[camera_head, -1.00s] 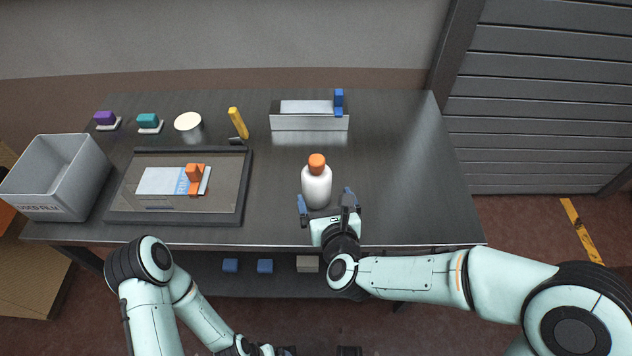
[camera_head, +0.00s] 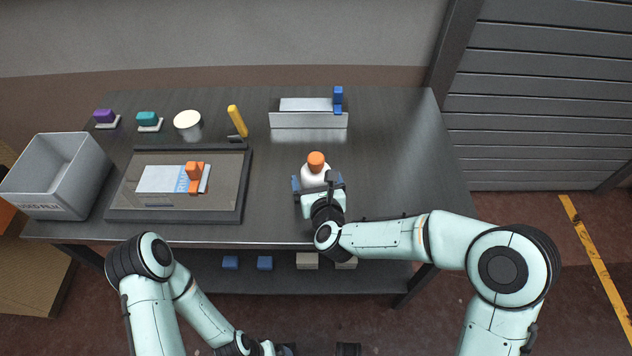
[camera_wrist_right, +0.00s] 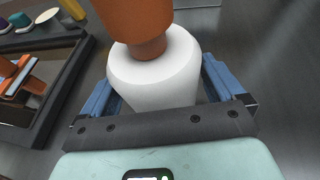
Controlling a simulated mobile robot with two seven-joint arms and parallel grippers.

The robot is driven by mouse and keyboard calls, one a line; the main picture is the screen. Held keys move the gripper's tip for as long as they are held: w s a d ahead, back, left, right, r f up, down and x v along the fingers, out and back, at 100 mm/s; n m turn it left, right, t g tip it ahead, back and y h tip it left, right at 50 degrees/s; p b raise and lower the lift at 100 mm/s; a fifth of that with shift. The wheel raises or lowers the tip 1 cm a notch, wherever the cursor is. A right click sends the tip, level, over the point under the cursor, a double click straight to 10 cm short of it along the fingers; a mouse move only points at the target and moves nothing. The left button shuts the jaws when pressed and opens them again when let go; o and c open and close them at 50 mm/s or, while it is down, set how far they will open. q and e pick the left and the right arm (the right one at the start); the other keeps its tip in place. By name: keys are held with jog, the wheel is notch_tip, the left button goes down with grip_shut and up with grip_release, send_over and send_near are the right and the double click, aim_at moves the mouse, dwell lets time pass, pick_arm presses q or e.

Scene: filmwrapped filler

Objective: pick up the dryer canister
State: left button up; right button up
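The dryer canister, a white bottle with an orange cap (camera_head: 316,162), stands upright on the dark table near its front edge. My right gripper (camera_head: 318,184) reaches in from the front with a blue finger on either side of it. In the right wrist view the white body (camera_wrist_right: 155,75) lies between the two spread fingers (camera_wrist_right: 160,95), and the fingers do not look closed on it. The gripper's palm hides the bottle's lower part in the head view. My left arm is low at the bottom of the head view, in front of the table; its fingertips are not clearly visible.
A dark framed tray (camera_head: 246,205) with a card and orange piece lies left of the canister. A grey bin (camera_head: 85,180) stands far left. A metal holder (camera_head: 308,120) with a blue piece is behind. The table right of the canister is clear.

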jog(key=c, duration=0.9)
jog(key=shift+o, duration=0.2)
jog(key=shift+r, duration=0.1)
notch_tip(320, 180, up, 20)
jog(key=p, duration=0.4)
